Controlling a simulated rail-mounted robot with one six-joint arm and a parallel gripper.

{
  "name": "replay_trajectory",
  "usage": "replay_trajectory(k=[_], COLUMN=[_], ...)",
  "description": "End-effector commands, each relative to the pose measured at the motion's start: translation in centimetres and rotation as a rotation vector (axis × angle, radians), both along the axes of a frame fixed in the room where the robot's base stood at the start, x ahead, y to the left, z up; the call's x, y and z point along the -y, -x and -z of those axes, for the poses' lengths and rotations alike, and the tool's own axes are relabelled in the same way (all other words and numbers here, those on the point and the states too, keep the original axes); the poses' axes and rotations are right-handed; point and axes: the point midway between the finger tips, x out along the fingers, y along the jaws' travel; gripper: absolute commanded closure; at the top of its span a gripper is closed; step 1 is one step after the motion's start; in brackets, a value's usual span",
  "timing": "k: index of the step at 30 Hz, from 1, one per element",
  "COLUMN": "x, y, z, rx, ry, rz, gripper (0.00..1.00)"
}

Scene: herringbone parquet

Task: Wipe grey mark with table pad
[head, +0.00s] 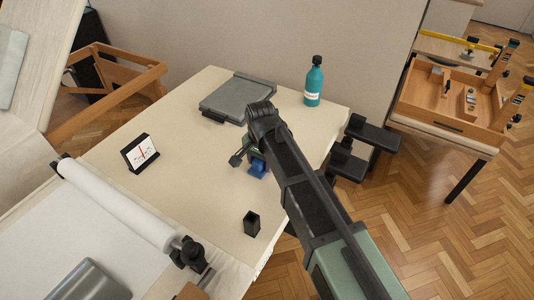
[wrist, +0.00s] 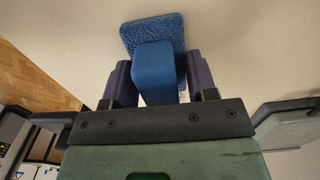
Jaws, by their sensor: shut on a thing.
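The table pad is a blue block with a wider textured blue base. In the wrist view the pad (wrist: 154,66) sits between the two dark purple fingers of my gripper (wrist: 155,85), which is shut on its handle. In the head view the blue pad (head: 258,168) shows at or just above the cream tabletop (head: 200,180), partly hidden by my arm; I cannot tell whether it touches the table. My gripper (head: 256,155) is mostly hidden behind my wrist there. No grey mark can be made out on the visible tabletop.
A small black open holder (head: 252,223) stands in front of the pad. A grey flat case (head: 237,99) and a teal bottle (head: 313,82) stand at the back. A black-framed card (head: 140,152) and a white paper roll (head: 120,203) are on the left. The middle tabletop is clear.

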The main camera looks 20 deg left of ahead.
Motion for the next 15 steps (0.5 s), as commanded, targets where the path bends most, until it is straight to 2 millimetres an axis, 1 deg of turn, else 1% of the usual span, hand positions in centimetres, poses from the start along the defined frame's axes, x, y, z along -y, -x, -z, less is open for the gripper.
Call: replay_trajectory(k=[11, 13, 15], x=[0.0, 0.0, 0.0], y=[-0.1, -0.4, -1.2], z=[0.1, 0.1, 0.1], rx=[0.000, 0.000, 0.000], ry=[0.000, 0.000, 0.000], rz=[0.000, 0.001, 0.002], gripper=[0.67, 0.67, 0.67])
